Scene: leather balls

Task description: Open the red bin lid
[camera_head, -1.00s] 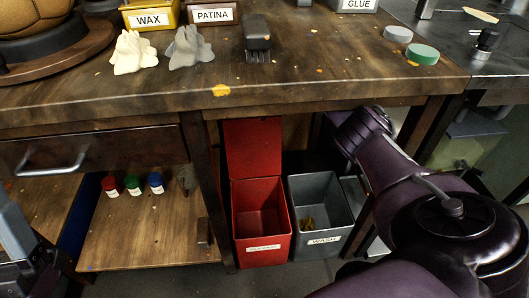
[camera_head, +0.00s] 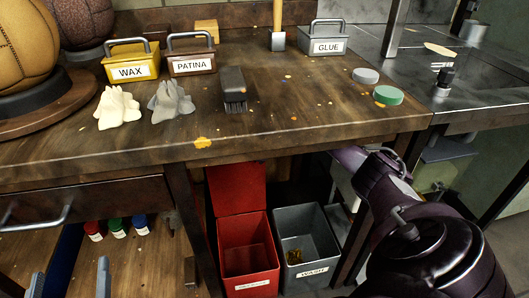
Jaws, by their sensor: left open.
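The red bin (camera_head: 262,279) stands on the floor under the workbench. Its red lid (camera_head: 237,190) stands raised behind the opening, and the empty-looking inside shows. My left gripper (camera_head: 72,272) is at the bottom left edge, open and empty, with its two grey fingers apart. It is well to the left of the red bin and touches nothing that I can see. My right arm (camera_head: 400,215) reaches in from the right and its far end goes under the bench top. My right gripper is hidden there.
A grey bin labelled WASH (camera_head: 304,271) stands open right beside the red one. The workbench (camera_head: 300,110) overhangs both. A drawer with a handle (camera_head: 38,222) and small paint jars (camera_head: 117,228) are at left. WAX (camera_head: 131,66), PATINA and GLUE boxes stand on top.

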